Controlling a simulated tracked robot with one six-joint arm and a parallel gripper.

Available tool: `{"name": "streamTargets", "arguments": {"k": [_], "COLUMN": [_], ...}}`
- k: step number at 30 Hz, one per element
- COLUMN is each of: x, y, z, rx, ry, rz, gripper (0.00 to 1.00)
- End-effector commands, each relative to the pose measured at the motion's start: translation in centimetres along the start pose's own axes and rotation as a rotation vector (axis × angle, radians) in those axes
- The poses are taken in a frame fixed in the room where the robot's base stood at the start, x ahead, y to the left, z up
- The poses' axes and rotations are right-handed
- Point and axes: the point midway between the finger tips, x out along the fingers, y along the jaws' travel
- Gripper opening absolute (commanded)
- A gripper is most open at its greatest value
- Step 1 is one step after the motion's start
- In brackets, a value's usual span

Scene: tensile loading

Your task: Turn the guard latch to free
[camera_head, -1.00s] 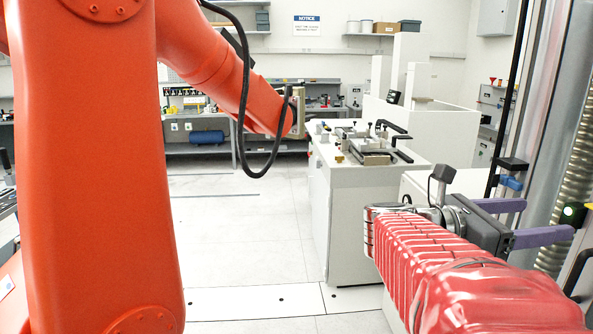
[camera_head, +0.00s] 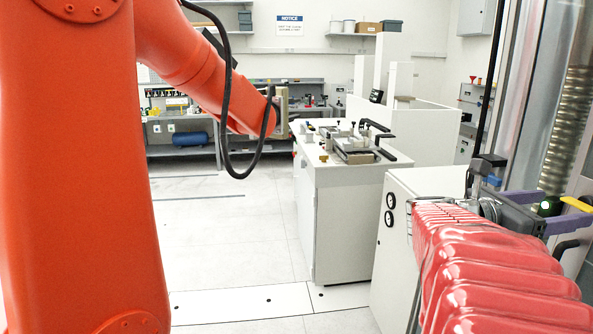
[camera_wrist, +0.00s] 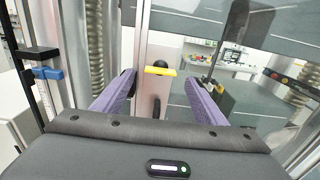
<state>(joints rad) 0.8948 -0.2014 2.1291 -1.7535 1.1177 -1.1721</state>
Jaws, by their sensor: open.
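The guard latch shows as a yellow bar (camera_wrist: 159,71), lying level across a pale upright post in the wrist view. It also shows as a yellow bar (camera_head: 577,204) at the right edge of the head view. My gripper (camera_wrist: 160,80) is open, with one purple finger on each side of the latch in the picture and nothing held. In the head view my gripper (camera_head: 575,212) points right toward the latch; its fingertips are partly cut off by the picture edge. I cannot tell whether a finger touches the bar.
A black handle (camera_wrist: 160,104) sits below the bar. A dark guard panel (camera_wrist: 240,105) spans the right of the wrist view. A ribbed metal column (camera_head: 568,110) stands behind my gripper. A white cabinet with a fixture (camera_head: 358,146) stands mid-room, with clear floor to its left.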

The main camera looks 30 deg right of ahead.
Motion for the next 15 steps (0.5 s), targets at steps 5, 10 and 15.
{"name": "streamTargets", "arguments": {"k": [5,10,15], "x": [2.2,3.4,3.6], "y": [-0.1,0.0,0.0], "z": [0.0,0.0,0.0], "rx": [0.001,-0.001,0.0], "ry": [0.0,0.0,0.0], "rz": [-0.003,-0.001,0.0], "gripper": [0.66,0.66,0.66]}}
